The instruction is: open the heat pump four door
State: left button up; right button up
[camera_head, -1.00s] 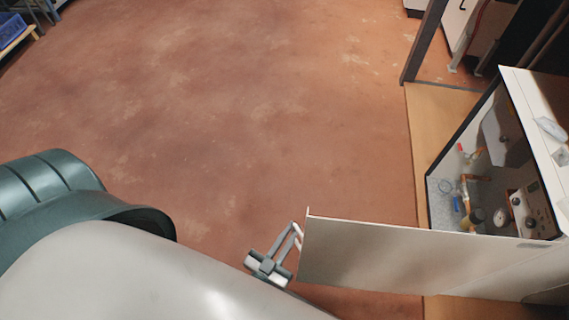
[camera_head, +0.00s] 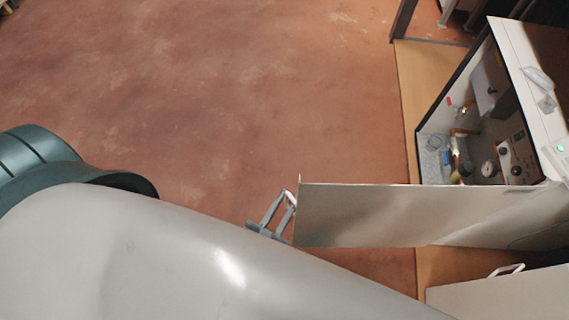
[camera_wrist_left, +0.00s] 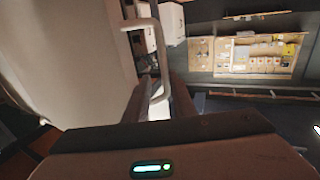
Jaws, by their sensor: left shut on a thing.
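The heat pump door (camera_head: 380,215) is a pale panel standing swung out to the left from the open heat pump cabinet (camera_head: 530,75) on the right. The cabinet's inside shows, with pipes, a gauge and valves. My left gripper (camera_head: 286,203) is at the door's free edge, shut on its handle, and my own arm partly covers it. In the left wrist view the pale door (camera_wrist_left: 70,60) fills the left side, and the white bar handle (camera_wrist_left: 160,50) runs down to the gripper fingers (camera_wrist_left: 155,98). My right gripper is not in view.
A second white cabinet (camera_head: 500,298) with a handle stands at the lower right, near the door. Open reddish floor (camera_head: 220,110) lies left of the door. A dark post (camera_head: 403,20) stands at the top.

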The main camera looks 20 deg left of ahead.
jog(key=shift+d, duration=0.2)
pick_arm(q)
jog(key=shift+s, duration=0.1)
